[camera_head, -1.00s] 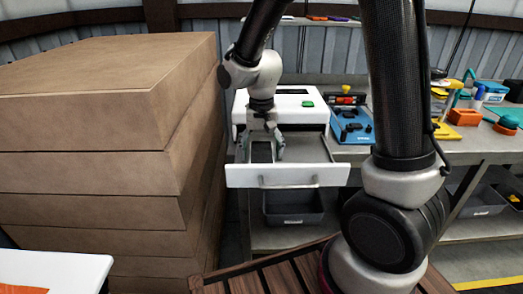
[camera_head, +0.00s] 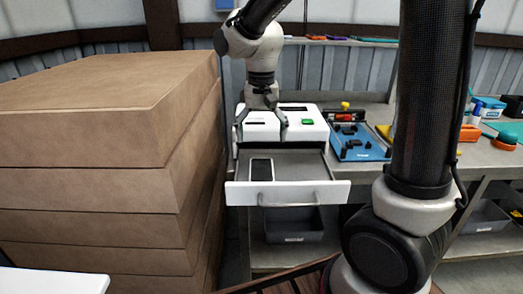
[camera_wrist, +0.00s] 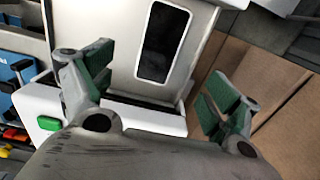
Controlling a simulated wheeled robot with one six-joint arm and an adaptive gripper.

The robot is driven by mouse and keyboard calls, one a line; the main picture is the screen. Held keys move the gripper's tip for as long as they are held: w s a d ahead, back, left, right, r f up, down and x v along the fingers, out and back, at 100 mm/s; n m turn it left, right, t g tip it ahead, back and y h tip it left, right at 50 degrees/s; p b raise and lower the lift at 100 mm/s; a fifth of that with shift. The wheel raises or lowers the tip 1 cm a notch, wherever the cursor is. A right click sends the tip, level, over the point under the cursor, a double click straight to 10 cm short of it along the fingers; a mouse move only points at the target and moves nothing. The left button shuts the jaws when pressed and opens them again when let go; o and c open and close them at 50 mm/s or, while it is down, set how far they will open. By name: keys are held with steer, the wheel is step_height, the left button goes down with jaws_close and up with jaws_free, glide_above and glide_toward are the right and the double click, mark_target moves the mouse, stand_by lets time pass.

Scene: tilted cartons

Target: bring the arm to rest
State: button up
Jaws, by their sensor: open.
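My gripper (camera_head: 262,128) is open and empty, raised above the open drawer (camera_head: 288,194) of a white machine (camera_head: 308,128). A dark-faced phone-like slab with a light rim (camera_head: 261,170) lies flat in the drawer, on its left side. In the wrist view the two fingers (camera_wrist: 158,92) are spread wide, with the slab (camera_wrist: 163,42) beyond them and apart from them. My arm reaches up from the right and bends over to the gripper.
Stacked brown cartons (camera_head: 110,110) stand close on the left of the gripper. A blue fixture (camera_head: 357,140) sits on the bench to the right. A grey bin (camera_head: 294,224) is under the drawer. A white surface (camera_head: 50,281) shows at lower left.

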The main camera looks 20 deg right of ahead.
steer(key=shift+r, duration=0.5)
steer(key=s+d+r+n+t, duration=0.2)
steer(key=s+d+r, duration=0.1)
steer(key=s+d, duration=0.4)
steer(key=s+d+r+n+t, duration=0.1)
steer(key=s+d+r+t, duration=0.1)
steer(key=s+d, duration=0.5)
steer(key=s+r, duration=0.1)
steer(key=s, duration=0.4)
steer(key=shift+d+n, duration=0.3)
steer(key=shift+n, duration=0.1)
steer(key=shift+d+r, duration=0.15)
steer(key=shift+c, duration=0.3)
